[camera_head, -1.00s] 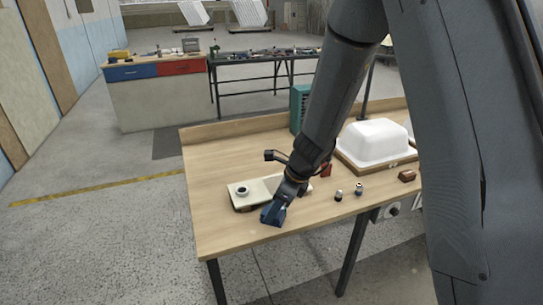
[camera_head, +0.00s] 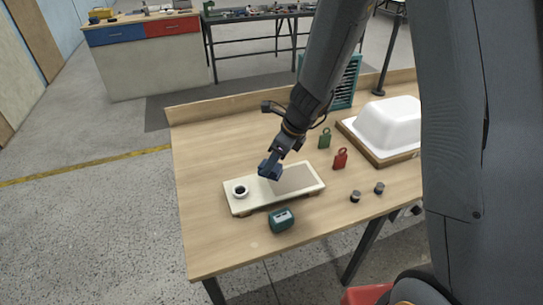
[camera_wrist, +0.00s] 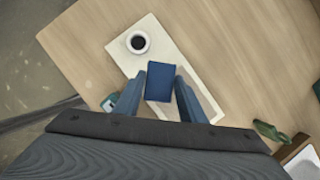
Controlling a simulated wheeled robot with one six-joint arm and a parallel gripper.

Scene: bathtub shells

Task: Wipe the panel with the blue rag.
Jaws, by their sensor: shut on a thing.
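The panel (camera_head: 258,197) is a pale cream board lying on the wooden table, with a duller beige patch on its right part and a dark-centred white ring (camera_head: 240,190) at its left. It also shows in the wrist view (camera_wrist: 122,58). My gripper (camera_head: 268,170) is over the panel's back middle, shut on the blue rag (camera_wrist: 160,82), which looks like a small dark-blue block between the two fingers. Whether the rag touches the panel cannot be told. My gripper hides part of the panel's back edge in the head view.
A teal device (camera_head: 281,220) sits just in front of the panel. Red (camera_head: 340,159) and green (camera_head: 324,139) tags, two small knobs (camera_head: 355,196) and a white tub shell (camera_head: 388,124) lie to the right. The table's left side is clear.

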